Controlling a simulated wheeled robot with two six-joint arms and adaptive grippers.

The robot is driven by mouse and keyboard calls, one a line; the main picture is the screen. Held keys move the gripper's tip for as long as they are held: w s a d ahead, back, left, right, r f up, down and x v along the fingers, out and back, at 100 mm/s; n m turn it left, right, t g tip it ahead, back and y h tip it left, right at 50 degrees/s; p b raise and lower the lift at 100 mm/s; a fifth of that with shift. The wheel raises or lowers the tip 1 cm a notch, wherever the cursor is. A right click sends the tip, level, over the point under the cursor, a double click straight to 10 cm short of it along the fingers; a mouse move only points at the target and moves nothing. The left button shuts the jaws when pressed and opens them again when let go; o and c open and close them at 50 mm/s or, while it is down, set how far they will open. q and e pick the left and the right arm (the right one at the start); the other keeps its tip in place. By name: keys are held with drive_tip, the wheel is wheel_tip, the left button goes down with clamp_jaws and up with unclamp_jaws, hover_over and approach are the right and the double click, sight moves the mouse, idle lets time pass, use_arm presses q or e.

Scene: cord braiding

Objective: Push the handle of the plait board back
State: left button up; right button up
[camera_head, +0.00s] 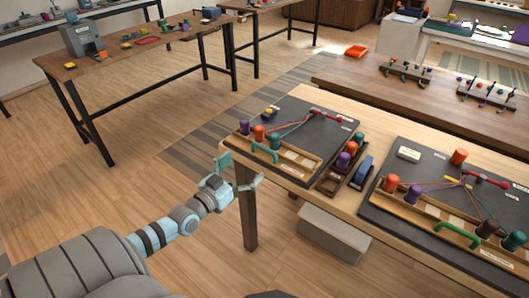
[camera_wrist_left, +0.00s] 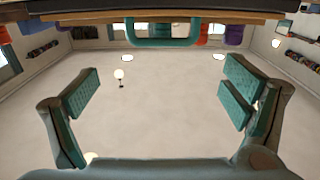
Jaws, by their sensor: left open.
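Two dark plait boards lie on the light wooden table. The left plait board (camera_head: 283,116) has a teal handle (camera_head: 264,153) at its front edge, near the table's left corner. The right plait board (camera_head: 400,172) has a green handle (camera_head: 458,234) at its front edge. My left gripper (camera_head: 238,172) is open and empty, off the table edge, in front and to the left of the teal handle and apart from it. In the left wrist view, its teal-padded fingers (camera_wrist_left: 165,95) are spread wide, and the teal handle (camera_wrist_left: 163,43) shows at the top. My right gripper is not in view.
Coloured bobbins with cords stand on both boards. A rack of bobbins (camera_head: 344,172) and a blue block (camera_head: 361,171) sit between the boards. A white box (camera_head: 334,233) stands beneath the table. Open floor lies to the left of the table.

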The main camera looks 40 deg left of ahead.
sight(265, 149)
use_arm(q)
drive_tip(key=w+b, duration=0.2)
drive_tip(key=w, duration=0.1)
drive_tip(key=w+b, duration=0.2)
drive_tip(key=w, duration=0.1)
drive_tip(key=w+f+b, duration=0.1)
drive_tip(key=w+b, duration=0.1)
drive_tip(key=w, duration=0.2)
drive_tip(key=shift+w+a, duration=0.1)
drive_tip(key=shift+a, duration=0.1)
drive_tip(key=shift+w+r, duration=0.2)
drive_tip(key=shift+w, duration=0.05)
drive_tip(key=shift+r, duration=0.1)
